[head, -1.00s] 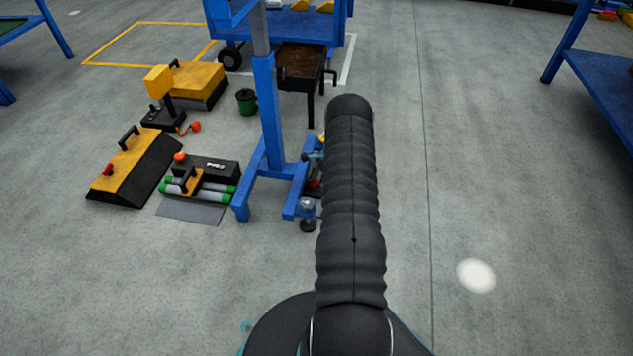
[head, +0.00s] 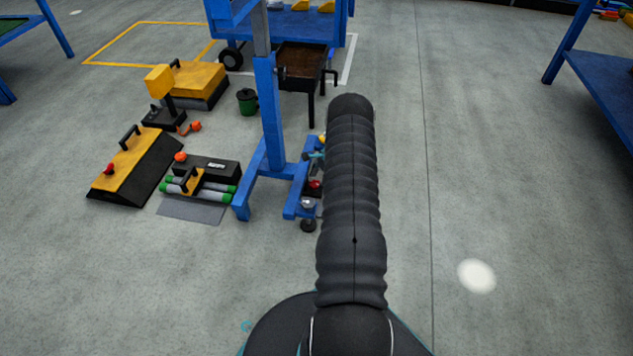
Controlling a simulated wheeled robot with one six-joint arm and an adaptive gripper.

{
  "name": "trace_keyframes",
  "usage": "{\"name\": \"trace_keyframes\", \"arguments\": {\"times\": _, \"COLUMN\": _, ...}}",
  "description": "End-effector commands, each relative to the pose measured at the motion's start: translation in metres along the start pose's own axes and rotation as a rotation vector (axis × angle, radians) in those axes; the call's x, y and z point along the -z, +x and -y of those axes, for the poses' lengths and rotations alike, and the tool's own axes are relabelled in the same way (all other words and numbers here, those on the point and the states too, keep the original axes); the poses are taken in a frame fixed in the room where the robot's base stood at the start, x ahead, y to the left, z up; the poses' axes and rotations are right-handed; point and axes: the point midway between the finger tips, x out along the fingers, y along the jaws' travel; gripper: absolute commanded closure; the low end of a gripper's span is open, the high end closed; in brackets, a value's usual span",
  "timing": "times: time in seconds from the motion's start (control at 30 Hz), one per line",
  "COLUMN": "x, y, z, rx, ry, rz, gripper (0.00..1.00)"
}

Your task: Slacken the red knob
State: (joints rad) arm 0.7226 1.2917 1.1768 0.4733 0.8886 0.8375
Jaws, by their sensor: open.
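A small red part (head: 315,184), possibly the red knob, shows just left of my black ribbed arm, by the foot of a blue stand (head: 268,110). Most of what surrounds it is hidden behind the arm. Another red knob (head: 108,168) sits on a yellow and black wedge (head: 130,165) on the floor at the left. I cannot tell which of the two the task means. My gripper is not visible; my arm hides whatever is beyond it.
A black box (head: 215,168) and green-ended tubes (head: 210,196) lie left of the stand. A green bucket (head: 246,102) and a blue cart (head: 290,22) stand behind. A blue table (head: 605,90) is at the right. The floor between arm and table is clear.

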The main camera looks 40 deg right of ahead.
Motion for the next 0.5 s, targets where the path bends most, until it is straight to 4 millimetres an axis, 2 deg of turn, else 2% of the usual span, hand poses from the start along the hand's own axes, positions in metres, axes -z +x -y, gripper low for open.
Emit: {"name": "trace_keyframes", "arguments": {"times": 0.5, "x": -0.001, "y": -0.091, "z": 0.001, "rx": 0.002, "ry": -0.001, "rz": -0.001, "gripper": 0.26}}
